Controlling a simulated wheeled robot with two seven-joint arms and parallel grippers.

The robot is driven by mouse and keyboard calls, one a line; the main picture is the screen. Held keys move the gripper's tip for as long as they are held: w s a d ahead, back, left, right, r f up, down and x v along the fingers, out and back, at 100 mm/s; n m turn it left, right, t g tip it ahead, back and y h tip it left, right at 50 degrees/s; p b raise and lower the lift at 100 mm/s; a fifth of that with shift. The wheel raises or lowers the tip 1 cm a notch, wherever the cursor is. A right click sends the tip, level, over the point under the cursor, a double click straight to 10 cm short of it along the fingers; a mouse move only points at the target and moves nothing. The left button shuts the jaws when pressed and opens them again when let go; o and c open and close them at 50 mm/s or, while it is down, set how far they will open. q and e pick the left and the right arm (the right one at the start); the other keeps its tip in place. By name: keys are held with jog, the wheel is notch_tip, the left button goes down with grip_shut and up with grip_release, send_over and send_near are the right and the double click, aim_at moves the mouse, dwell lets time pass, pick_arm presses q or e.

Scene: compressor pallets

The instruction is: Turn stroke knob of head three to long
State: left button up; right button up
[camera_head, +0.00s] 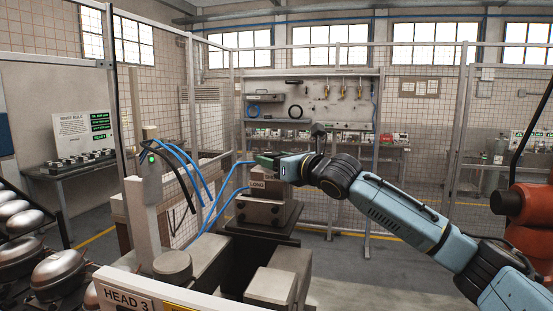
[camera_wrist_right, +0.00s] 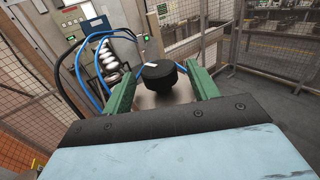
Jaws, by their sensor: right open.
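The stroke knob is a black round knob (camera_wrist_right: 160,76) with a small white mark, on top of a grey block. In the right wrist view it stands between the two green fingers of my right gripper (camera_wrist_right: 160,88), which are open with a gap visible on each side. In the head view my right gripper (camera_head: 266,159) is over the top of the grey head block (camera_head: 264,212), and the knob cannot be made out there. A "LONG" label (camera_head: 257,184) is on the block's front. A "HEAD 3" sign (camera_head: 126,300) is at the lower left. My left gripper is not in view.
Blue hoses (camera_head: 203,180) run to the left of the block. A grey post with a green light (camera_head: 148,205) stands further left. Silver domed compressors (camera_head: 62,270) fill the lower left. An orange machine (camera_head: 530,215) is at the right edge. Mesh fencing stands behind.

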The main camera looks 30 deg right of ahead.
jog(key=c, duration=1)
jog(key=shift+a+m+h, duration=0.1)
jog(key=shift+m+h, duration=0.3)
jog(key=shift+h, duration=0.3)
jog(key=m+h, duration=0.2)
jog(key=h, duration=0.1)
jog(key=m+h, duration=0.1)
jog(key=shift+a+h, duration=0.3)
jog(key=m+g+h, duration=0.1)
jog(key=h, duration=0.1)
jog(key=m+g+h, duration=0.1)
jog(key=m+h, duration=0.2)
jog(key=h, duration=0.1)
jog(key=shift+w+a+g, duration=0.15)
jog(key=shift+a+g, duration=0.15)
jog(key=shift+g, duration=0.1)
jog(key=m+g+h, duration=0.6)
jog(key=shift+w+a, duration=0.2)
jog(key=shift+w, duration=0.05)
jog(key=shift+g+h, duration=0.3)
jog(key=shift+g, duration=0.1)
